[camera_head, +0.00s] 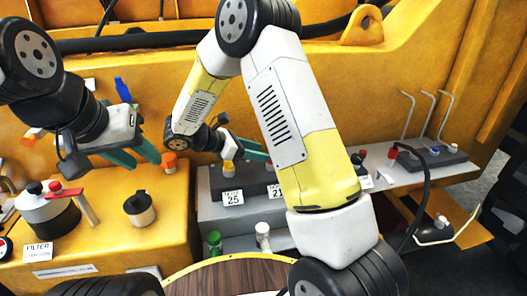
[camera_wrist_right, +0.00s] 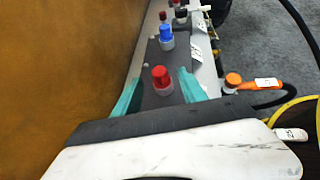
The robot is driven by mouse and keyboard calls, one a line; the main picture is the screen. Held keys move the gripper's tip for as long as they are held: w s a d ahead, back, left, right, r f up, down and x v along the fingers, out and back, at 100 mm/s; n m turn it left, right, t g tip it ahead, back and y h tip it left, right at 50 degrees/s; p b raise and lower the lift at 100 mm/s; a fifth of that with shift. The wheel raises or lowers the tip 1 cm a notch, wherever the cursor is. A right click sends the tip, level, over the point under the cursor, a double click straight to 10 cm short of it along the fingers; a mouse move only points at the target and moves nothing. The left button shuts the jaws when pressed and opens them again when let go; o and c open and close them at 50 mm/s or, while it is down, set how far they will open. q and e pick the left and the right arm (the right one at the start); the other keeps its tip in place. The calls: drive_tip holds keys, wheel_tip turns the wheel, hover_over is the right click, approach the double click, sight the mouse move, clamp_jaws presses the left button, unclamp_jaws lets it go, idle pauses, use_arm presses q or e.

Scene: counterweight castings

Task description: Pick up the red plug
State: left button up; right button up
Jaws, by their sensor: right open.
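In the head view my right gripper (camera_head: 262,151) is above the dark block, partly behind my right forearm; I cannot make out this plug there. My left gripper (camera_head: 138,154) is open and empty at the left, its fingers close to an orange cap (camera_head: 169,160).
Beyond the red plug stands a blue plug (camera_wrist_right: 166,36), with other red and black caps behind. An orange-handled part (camera_wrist_right: 255,85) lies right of the block. In the head view a filter can (camera_head: 48,215) and a black-topped cup (camera_head: 139,208) stand on the yellow ledge.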

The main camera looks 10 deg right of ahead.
drive_tip(key=x, duration=0.6)
drive_tip(key=shift+a+f, duration=0.1)
drive_tip(key=shift+f, duration=0.05)
clamp_jaws()
